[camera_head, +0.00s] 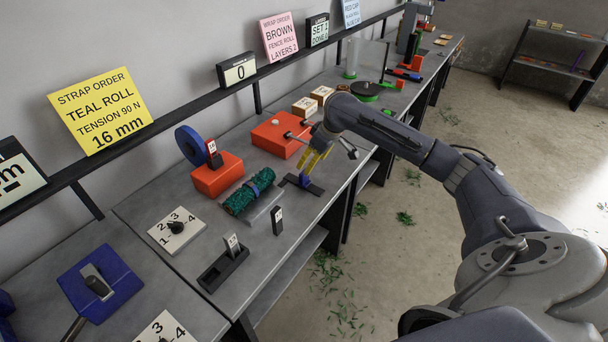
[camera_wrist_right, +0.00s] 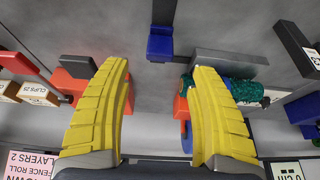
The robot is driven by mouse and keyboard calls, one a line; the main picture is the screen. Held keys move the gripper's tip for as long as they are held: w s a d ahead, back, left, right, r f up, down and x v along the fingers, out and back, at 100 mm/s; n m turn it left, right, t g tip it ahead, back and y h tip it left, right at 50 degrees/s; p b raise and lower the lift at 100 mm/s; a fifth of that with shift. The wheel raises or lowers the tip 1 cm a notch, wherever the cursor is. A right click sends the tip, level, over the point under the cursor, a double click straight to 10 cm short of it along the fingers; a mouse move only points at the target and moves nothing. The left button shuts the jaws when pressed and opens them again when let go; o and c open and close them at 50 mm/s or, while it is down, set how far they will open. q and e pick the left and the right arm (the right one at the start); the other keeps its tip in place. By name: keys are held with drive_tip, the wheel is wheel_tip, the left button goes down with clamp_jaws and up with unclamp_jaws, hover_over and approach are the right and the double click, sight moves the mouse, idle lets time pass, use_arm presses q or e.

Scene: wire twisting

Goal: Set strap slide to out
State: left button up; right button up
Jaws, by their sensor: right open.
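My right gripper (camera_head: 318,158) reaches over the bench from the right with yellow fingers apart and nothing between them. In the right wrist view the open gripper (camera_wrist_right: 161,72) has a small blue block (camera_wrist_right: 160,45) just beyond its fingertips, roughly centred between them. This block, which looks like the strap slide, also shows in the head view (camera_head: 304,181). It sits on a dark rail (camera_head: 314,190) on the bench, and the rail shows in the wrist view too (camera_wrist_right: 164,10). The fingers appear apart from the block. My left gripper is not in view.
A teal roll (camera_head: 246,194) with a blue band lies in a grey cradle left of the rail. An orange box with a blue reel (camera_head: 190,146) and another orange box (camera_head: 276,138) stand behind. A black slotted holder (camera_head: 223,270) and a numbered dial (camera_head: 176,228) are nearer.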

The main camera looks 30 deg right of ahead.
sight(304, 178)
drive_tip(key=x, duration=0.8)
drive_tip(key=shift+w+f, duration=0.15)
drive_tip(key=shift+f, duration=0.1)
clamp_jaws()
